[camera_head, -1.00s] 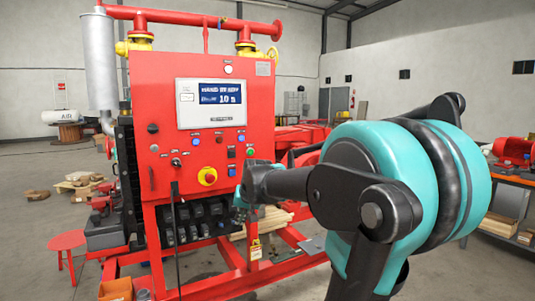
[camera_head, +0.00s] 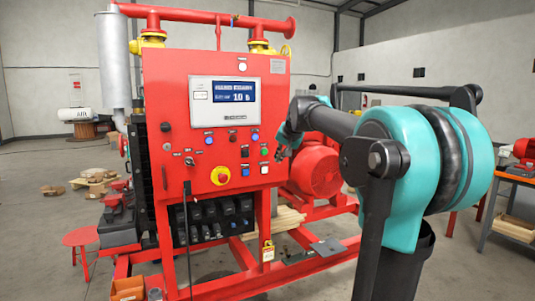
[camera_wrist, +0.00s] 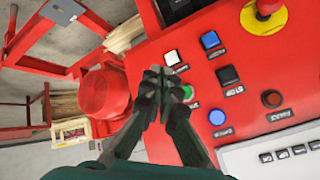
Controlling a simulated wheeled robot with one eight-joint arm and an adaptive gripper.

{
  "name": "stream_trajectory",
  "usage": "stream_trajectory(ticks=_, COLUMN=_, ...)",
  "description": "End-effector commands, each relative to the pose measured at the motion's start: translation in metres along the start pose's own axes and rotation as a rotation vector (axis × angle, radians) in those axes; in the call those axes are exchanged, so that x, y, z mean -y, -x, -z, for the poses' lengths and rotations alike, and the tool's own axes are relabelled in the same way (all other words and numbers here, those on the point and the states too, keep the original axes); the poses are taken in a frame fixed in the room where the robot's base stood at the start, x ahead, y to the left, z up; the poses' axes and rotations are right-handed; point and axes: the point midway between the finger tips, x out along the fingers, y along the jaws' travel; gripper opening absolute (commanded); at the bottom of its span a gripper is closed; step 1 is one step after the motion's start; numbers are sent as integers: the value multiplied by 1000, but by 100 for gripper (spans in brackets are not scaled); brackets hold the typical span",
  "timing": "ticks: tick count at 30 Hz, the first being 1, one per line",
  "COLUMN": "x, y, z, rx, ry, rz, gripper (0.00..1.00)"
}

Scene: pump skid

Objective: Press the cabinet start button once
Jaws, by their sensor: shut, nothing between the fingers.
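The red cabinet (camera_head: 168,95) stands upright with a control panel on its front. A green button (camera_head: 264,151), likely the start button, sits near the panel's right edge. In the wrist view the green button (camera_wrist: 188,93) is partly covered by one finger, and its label cannot be read. My gripper (camera_head: 280,153) is just right of that button in the head view, fingers pointing at the panel. In the wrist view my gripper (camera_wrist: 163,73) is shut and empty, its tips beside the green button. Whether the tips touch the panel cannot be told.
Close by are a black STOP button (camera_wrist: 228,75), a white button (camera_wrist: 172,57), blue buttons (camera_wrist: 210,40) and a red button (camera_wrist: 271,98). A yellow-ringed emergency stop (camera_head: 220,175) sits lower left. A red motor (camera_head: 315,171) stands behind the cabinet's right side.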

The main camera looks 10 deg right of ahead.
Motion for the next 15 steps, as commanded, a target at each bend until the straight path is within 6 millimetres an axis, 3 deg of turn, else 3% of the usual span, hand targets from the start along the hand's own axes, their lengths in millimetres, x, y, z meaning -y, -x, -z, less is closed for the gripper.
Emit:
stream_trajectory(ticks=8, x=3, y=-5, z=3, rx=1, ry=1, rz=0, gripper=0)
stream_trajectory(ticks=15, x=18, y=-24, z=17, rx=0, ry=2, rz=0, gripper=0)
